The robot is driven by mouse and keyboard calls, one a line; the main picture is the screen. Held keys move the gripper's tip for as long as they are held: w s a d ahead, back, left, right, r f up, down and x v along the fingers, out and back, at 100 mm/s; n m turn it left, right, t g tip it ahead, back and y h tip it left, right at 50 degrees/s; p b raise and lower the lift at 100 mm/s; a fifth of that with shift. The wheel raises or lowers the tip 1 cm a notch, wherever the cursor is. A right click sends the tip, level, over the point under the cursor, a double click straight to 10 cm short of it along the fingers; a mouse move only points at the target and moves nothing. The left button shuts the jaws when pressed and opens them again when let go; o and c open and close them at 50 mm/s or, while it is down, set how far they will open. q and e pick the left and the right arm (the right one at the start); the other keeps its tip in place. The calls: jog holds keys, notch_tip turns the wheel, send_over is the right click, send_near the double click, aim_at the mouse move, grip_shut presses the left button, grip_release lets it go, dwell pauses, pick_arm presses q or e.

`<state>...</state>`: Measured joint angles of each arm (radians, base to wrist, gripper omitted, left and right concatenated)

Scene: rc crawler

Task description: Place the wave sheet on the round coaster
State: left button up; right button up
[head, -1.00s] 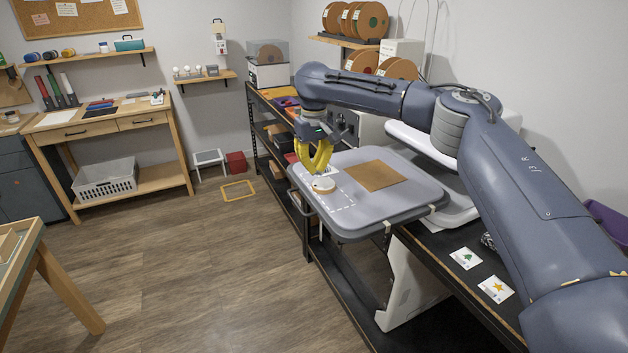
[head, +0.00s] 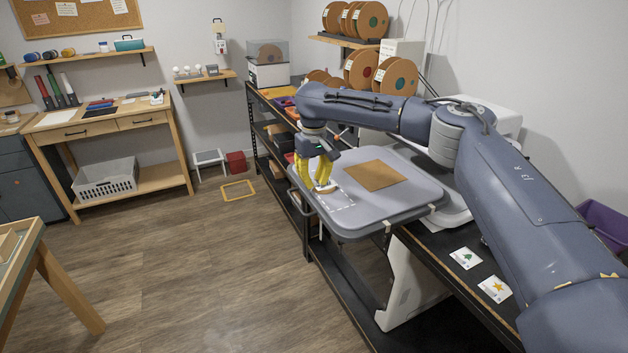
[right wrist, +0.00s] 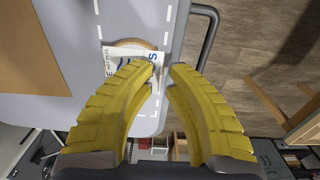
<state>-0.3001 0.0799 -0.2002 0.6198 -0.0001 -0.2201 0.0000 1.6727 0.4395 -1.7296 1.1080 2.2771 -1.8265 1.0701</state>
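The wave sheet (right wrist: 122,58) is a white piece with dark and blue print, seen below my fingertips in the right wrist view. It overlaps the round brown coaster (right wrist: 132,42), whose far rim shows past it; whether it lies flat there is unclear. In the head view the coaster (head: 328,189) is small and partly hidden by the fingers, at the tray's near left. My right gripper (right wrist: 164,67) has yellow fingers with a narrow gap between the tips, and shows over the coaster in the head view (head: 321,186). My left gripper is out of view.
The grey tray (head: 410,197) has a raised rim, white dashed marks and a flat brown square (head: 376,176). Cards with a green tree (head: 466,258) and a yellow star (head: 496,289) lie on the black bench. Open floor lies left of the bench.

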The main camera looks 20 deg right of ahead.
jog(key=o, duration=0.3)
jog(key=shift+r, duration=0.1)
